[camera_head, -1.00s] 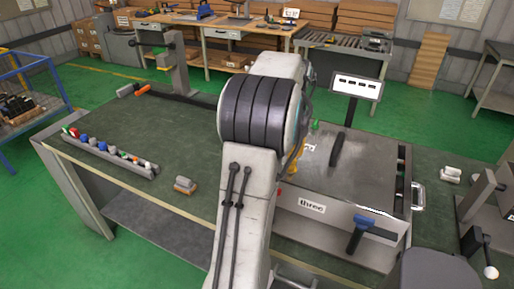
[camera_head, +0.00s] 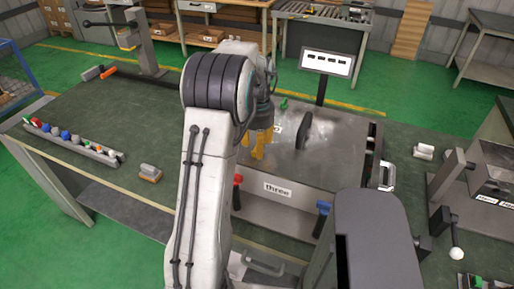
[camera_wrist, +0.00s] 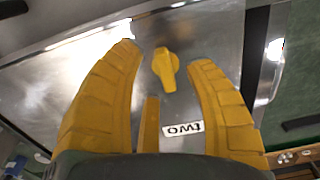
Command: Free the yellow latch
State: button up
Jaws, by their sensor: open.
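The yellow latch (camera_wrist: 165,68) is a small knob on the shiny metal lid (camera_wrist: 215,40) in the wrist view, above a white "two" label (camera_wrist: 183,130). My gripper (camera_wrist: 166,52) has thick yellow fingers spread apart, with the latch between the outer fingertips. A shorter third finger (camera_wrist: 150,125) stands just below the latch. I cannot tell whether any finger touches it. In the head view my gripper (camera_head: 262,142) is over the left part of the lid (camera_head: 325,165); the latch cannot be told from the fingers there.
On the unit are a green latch (camera_head: 284,103), a black handle (camera_head: 304,130), a red latch (camera_head: 237,188) and a blue latch (camera_head: 322,208), near a "three" label (camera_head: 277,188). A rack of coloured pieces (camera_head: 75,143) lies left; the table's middle is clear.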

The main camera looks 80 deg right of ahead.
jog(key=shift+f, duration=0.9)
jog(key=shift+o, duration=0.2)
grip_shut()
